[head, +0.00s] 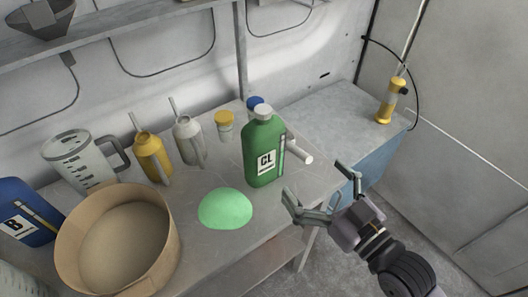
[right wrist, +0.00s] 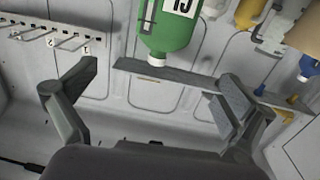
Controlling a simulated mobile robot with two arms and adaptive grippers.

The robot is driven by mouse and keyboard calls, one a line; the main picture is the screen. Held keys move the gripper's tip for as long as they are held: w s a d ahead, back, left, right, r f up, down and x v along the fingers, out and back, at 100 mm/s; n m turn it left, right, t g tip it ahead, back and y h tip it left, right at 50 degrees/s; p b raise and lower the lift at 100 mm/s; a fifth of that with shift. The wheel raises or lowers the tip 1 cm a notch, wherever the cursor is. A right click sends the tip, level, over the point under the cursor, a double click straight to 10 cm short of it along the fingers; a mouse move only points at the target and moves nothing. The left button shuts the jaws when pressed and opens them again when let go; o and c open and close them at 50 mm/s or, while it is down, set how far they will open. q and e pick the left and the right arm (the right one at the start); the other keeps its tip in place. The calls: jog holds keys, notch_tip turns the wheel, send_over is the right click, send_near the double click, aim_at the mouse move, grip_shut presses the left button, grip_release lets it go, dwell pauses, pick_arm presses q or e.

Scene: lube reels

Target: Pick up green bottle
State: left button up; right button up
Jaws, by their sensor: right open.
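The green bottle (head: 263,148) stands upright on the table, with a grey cap and a white "CL" label. My right gripper (head: 316,181) is open and empty, to the right of the bottle and apart from it, with its fingers pointing towards it. In the right wrist view the bottle (right wrist: 166,32) shows upside down at the top, cap downward, beyond the open fingers of the right gripper (right wrist: 156,72). Its base is cut off by that frame's edge. My left gripper is not in view.
A green dome (head: 225,208) lies left of the bottle. A white cylindrical piece (head: 300,153) and a blue-capped item (head: 255,103) are close behind it. Yellow and grey oil cans, a jug (head: 78,160) and a round tan container (head: 172,240) stand further left.

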aim_at(271, 137)
jog(key=p+x, duration=0.3)
jog(key=x, duration=0.8)
jog(key=shift+r, duration=0.1)
jog(key=shift+w+a+p, duration=0.3)
jog(key=shift+w+a, duration=0.05)
jog(key=p+x, duration=0.2)
jog(key=x, duration=0.2)
jog(key=shift+s+a, duration=0.1)
jog(key=shift+a, duration=0.1)
jog(key=shift+w+a+f, duration=0.25)
jog(key=shift+w, duration=0.2)
jog(key=shift+c, duration=0.4)
jog(key=c, duration=1.7)
jog(key=shift+r, duration=0.25)
